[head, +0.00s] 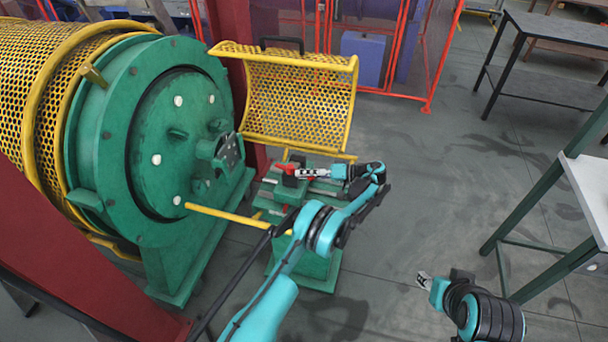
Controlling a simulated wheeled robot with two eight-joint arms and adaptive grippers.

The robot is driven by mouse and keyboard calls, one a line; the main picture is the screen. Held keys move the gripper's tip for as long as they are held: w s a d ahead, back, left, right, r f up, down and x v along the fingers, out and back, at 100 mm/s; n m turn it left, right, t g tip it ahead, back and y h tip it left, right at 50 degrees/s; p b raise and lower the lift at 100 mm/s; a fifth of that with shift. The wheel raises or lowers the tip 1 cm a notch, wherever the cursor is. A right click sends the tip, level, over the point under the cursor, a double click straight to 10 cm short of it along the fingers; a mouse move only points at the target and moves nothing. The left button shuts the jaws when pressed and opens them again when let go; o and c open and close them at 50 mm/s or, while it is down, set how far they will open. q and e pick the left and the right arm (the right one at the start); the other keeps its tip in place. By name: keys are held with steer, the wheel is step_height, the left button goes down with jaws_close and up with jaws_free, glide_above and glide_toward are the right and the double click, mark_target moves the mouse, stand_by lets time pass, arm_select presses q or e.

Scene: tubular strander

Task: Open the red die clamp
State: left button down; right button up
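The red die clamp (288,168) is a small red part on top of the green die stand (322,267), just right of the big green machine head. My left gripper (301,173) reaches in from the right, level and pointing left, with its tip at the red part. It hides some of the clamp, and whether it touches or grips it is too small to tell. My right gripper (425,281) is low at the right, over bare floor and far from the clamp. Its fingers are too small to read.
A yellow mesh guard (300,100) stands raised just behind the clamp. A yellow bar (228,215) runs from the green machine head (160,150) in front of the stand. A white-topped table (592,190) is at the right. The floor between is clear.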

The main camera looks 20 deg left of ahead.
arm_select(q)
steer(key=c, duration=1.6)
jaws_free()
step_height(320, 180, up, 9)
steer(key=shift+r, duration=0.5)
